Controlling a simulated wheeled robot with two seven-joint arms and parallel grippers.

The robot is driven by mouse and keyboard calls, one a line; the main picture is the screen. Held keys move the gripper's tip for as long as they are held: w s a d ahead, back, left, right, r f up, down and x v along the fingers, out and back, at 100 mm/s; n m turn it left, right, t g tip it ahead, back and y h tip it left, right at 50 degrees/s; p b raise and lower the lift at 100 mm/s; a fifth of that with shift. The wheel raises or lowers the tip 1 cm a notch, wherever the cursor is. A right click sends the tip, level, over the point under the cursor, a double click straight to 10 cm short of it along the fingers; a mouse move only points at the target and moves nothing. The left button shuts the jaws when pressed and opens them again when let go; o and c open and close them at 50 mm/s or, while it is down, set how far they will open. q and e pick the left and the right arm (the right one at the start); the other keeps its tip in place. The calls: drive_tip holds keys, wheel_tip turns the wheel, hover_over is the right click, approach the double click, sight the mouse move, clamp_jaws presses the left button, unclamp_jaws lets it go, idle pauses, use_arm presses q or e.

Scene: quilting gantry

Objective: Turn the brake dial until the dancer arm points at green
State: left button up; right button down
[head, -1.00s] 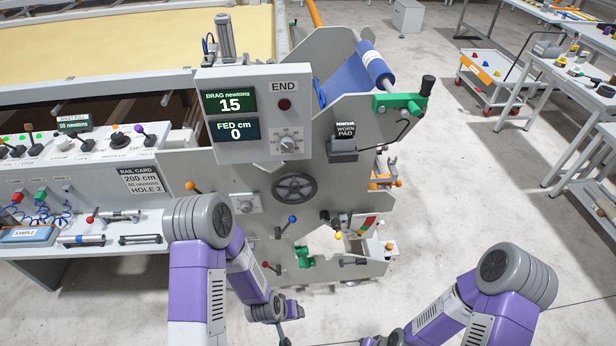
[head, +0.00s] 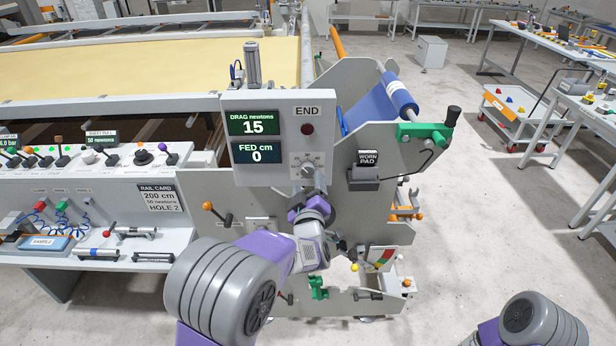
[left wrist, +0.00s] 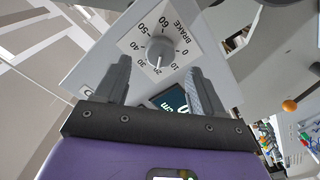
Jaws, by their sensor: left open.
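The brake dial (head: 308,167) is a grey knob on the white panel under the END label. In the left wrist view the dial (left wrist: 160,52) sits on a BRAKE scale, its pointer near 20. My left gripper (head: 314,182) is just in front of the dial. Its open fingers (left wrist: 161,80) stand one on each side of the knob, with no clear contact. A red, yellow and green scale (head: 384,259) is low on the machine, with a yellow ball (head: 355,267) at its lower left; the dancer arm's exact pointing is too small to tell. My right gripper is out of view.
The displays (head: 254,137) read DRAG 15 newtons and FED 0 cm. An orange-knobbed lever (head: 208,206) stands left of my left forearm, which hides the handwheel area. A green crank bracket (head: 411,131) is at right.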

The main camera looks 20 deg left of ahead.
sight(308, 173)
use_arm(q)
drive_tip(key=x, duration=0.5)
drive_tip(key=c, duration=1.1)
drive_tip(key=shift+o, duration=0.2)
drive_tip(key=shift+f, duration=0.1)
drive_tip(key=shift+m, duration=0.4)
drive_tip(key=m+p, duration=0.1)
drive_tip(key=m, duration=0.1)
drive_tip(key=shift+m, duration=0.3)
drive_tip(key=shift+m+p, duration=0.45)
drive_tip(key=shift+m, duration=1.15)
